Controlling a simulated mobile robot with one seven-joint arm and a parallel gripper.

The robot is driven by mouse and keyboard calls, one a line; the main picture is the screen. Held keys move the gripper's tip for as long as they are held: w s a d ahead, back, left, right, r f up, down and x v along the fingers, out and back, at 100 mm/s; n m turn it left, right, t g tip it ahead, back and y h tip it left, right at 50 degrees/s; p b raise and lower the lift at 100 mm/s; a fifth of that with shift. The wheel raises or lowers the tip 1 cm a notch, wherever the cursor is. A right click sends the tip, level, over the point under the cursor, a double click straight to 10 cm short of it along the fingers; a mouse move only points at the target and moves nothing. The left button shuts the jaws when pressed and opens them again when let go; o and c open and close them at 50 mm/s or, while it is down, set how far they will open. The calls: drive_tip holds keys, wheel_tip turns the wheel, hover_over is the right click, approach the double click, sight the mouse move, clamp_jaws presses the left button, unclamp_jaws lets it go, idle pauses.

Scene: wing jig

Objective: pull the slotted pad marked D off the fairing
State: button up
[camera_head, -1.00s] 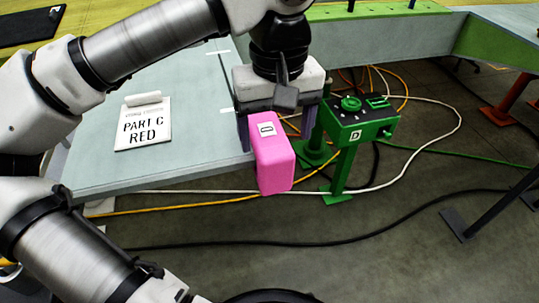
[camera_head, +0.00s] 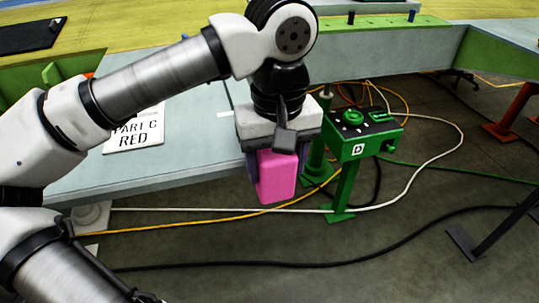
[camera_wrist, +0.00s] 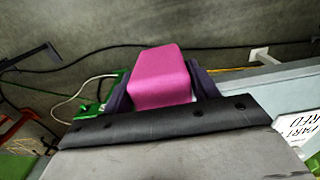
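The pink pad (camera_head: 277,178) hangs under my gripper (camera_head: 278,166), just off the front right corner of the grey-blue panel (camera_head: 185,135). My gripper's dark fingers lie against both sides of the pad and look shut on it. In the wrist view the pad (camera_wrist: 160,78) fills the space between the fingers. The letter D on its face is now hidden by the gripper body. I cannot tell the fairing apart from the panel, nor whether the pad's slot still touches it.
A green stand (camera_head: 358,148) marked D, with a knob and slots on top, stands close to the right of the gripper. Cables cross the floor. A black-footed stand (camera_head: 466,243) is at the right.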

drive_tip(key=c, duration=0.5)
drive_tip(key=shift+s+d, duration=0.4)
drive_tip(key=shift+s, duration=0.85)
drive_tip(key=shift+s+d, duration=0.45)
drive_tip(key=shift+s, duration=0.85)
drive_tip(key=shift+s+d, duration=0.4)
drive_tip(key=shift+s, duration=0.85)
drive_tip(key=shift+s, duration=0.1)
